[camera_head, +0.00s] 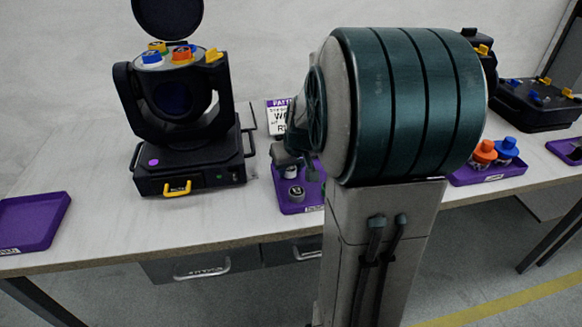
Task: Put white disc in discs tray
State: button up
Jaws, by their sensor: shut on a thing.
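My gripper (298,172) points down over the middle purple tray (288,208), left of my arm's large green and grey link. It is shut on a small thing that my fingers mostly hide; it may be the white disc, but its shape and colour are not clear. A small dark and grey round piece (297,193) shows just below the fingers, at the tray. I cannot tell whether it is held or resting in the tray. Another purple tray (36,219) at the far left is empty. I cannot read which tray is for discs.
A black moving-head light (180,110) stands on the white table with coloured knobs on top and a yellow handle (177,189). A sign (279,118) stands behind the middle tray. A right purple tray (490,173) holds orange and blue pieces.

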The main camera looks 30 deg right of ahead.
jog(key=shift+f, duration=0.2)
jog(key=o, duration=0.7)
jog(key=shift+o, duration=0.2)
jog(key=shift+r, duration=0.2)
jog(key=shift+r, duration=0.25)
jog(key=p+v, duration=0.2)
jog(key=v, duration=0.9)
jog(key=s+a+f+n+g, duration=0.1)
jog(key=s+a+f, duration=0.5)
jog(key=s+a, duration=0.7)
jog(key=shift+s+g, duration=0.35)
jog(key=shift+g, duration=0.55)
jog(key=shift+a, duration=0.1)
